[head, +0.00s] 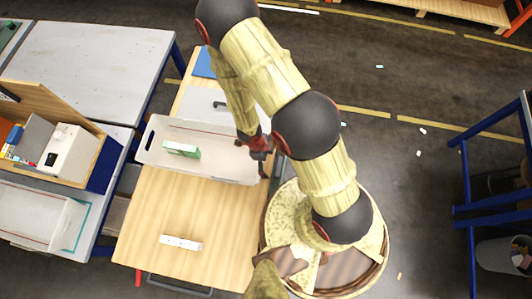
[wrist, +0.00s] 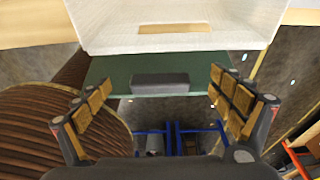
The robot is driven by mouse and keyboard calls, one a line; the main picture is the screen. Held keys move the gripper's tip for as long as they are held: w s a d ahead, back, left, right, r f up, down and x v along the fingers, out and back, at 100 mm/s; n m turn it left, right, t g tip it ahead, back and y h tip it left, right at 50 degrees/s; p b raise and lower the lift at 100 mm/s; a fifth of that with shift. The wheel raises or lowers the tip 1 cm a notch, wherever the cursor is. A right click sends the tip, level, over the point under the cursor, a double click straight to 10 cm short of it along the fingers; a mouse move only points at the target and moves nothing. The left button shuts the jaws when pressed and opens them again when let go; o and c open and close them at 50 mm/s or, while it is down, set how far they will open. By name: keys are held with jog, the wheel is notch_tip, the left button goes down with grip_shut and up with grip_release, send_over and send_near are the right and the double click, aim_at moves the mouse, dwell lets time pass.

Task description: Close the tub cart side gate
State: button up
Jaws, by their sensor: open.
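A long white tub (head: 215,165) lies across a wooden top (head: 195,205) in the head view. Its near end fills the top of the wrist view (wrist: 105,35). Below that end, the wrist view shows a dark green panel (wrist: 115,70) with a grey bar handle (wrist: 160,84); it looks like the side gate, though how far it is swung is unclear. My gripper (wrist: 162,92) is open, its two fingers spread on either side of the handle, with nothing held. In the head view my gripper (head: 260,148) is at the tub's right end and partly hides the panel.
A green and white box (head: 182,149) lies in the tub. A small white block (head: 180,242) lies on the wooden top. A grey workbench (head: 90,65) stands left, a round cable drum (wrist: 55,115) is close by, and a blue frame (head: 465,212) stands right. Open floor lies between.

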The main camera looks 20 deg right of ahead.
jog(key=shift+v, duration=2.45)
